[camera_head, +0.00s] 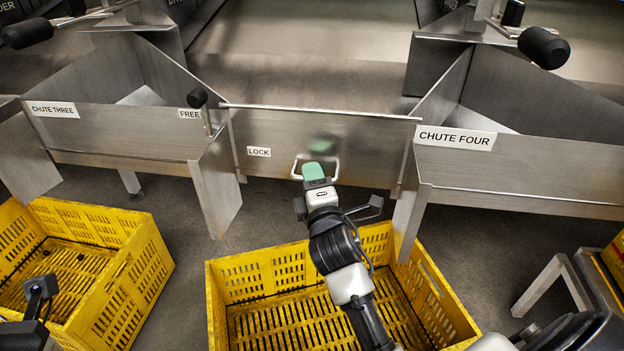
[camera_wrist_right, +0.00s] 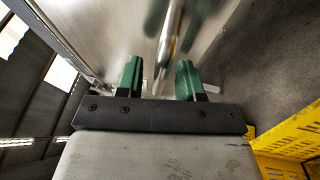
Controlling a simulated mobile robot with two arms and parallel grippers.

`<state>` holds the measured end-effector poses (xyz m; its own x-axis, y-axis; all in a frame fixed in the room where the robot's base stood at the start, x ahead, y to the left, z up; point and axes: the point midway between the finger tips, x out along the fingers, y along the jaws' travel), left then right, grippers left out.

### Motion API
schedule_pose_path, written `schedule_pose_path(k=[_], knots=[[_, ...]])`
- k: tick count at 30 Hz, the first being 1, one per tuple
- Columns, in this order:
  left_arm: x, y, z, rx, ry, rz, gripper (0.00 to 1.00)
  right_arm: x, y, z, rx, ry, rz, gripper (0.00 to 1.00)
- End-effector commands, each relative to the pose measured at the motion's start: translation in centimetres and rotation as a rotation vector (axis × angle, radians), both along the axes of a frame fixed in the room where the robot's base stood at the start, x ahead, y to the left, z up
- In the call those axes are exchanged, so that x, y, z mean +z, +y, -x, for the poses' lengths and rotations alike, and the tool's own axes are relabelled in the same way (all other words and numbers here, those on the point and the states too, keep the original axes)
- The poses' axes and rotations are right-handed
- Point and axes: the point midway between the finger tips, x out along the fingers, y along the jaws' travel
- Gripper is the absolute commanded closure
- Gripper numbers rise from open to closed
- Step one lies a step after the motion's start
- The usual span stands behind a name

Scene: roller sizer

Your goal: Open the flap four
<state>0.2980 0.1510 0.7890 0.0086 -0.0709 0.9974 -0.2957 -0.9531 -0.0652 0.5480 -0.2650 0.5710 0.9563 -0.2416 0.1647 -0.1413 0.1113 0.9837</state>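A flat metal flap (camera_head: 275,135) hangs between the chutes labelled CHUTE THREE and CHUTE FOUR (camera_head: 457,137); it looks closed. It carries a U-shaped metal handle (camera_head: 334,170) low in the middle. A black-knobbed lever (camera_head: 197,97) at its left stands up beside the FREE label; the LOCK label (camera_head: 259,152) is lower right of it. My right gripper (camera_head: 314,172) is at the handle. In the right wrist view its green fingers (camera_wrist_right: 160,80) are apart, with the metal handle bar (camera_wrist_right: 169,45) ahead between them. Part of my left arm (camera_head: 40,290) shows lower left; its fingers are unclear.
A yellow crate (camera_head: 440,300) stands on the floor below the flap, under my right arm. Another yellow crate (camera_head: 140,285) is at left. Metal chute legs (camera_head: 215,190) flank the flap. A black-knobbed lever (camera_head: 544,47) juts out at upper right.

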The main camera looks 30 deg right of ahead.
Motion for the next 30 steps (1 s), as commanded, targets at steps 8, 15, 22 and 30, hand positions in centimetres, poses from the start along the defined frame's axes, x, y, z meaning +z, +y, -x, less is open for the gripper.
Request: schedule_pose_path(k=[8, 15, 22, 30], knots=[[0.12, -0.02, -0.01, 0.0, -0.002, -0.001, 1.0, 0.04, -0.06, -0.19, 0.0, 0.0, 0.0, 0.63], [0.14, -0.02, 0.01, 0.0, -0.003, 0.0, 1.0, 0.03, -0.04, -0.17, 0.0, 0.0, -0.001, 0.97], [0.14, 0.0, 0.03, 0.0, -0.004, 0.0, 1.0, 0.01, -0.03, -0.17, 0.0, 0.001, -0.001, 1.0], [0.52, 0.05, 0.16, -0.001, -0.008, 0.004, 1.0, 0.15, 0.01, -0.12, 0.0, 0.008, -0.006, 1.0]])
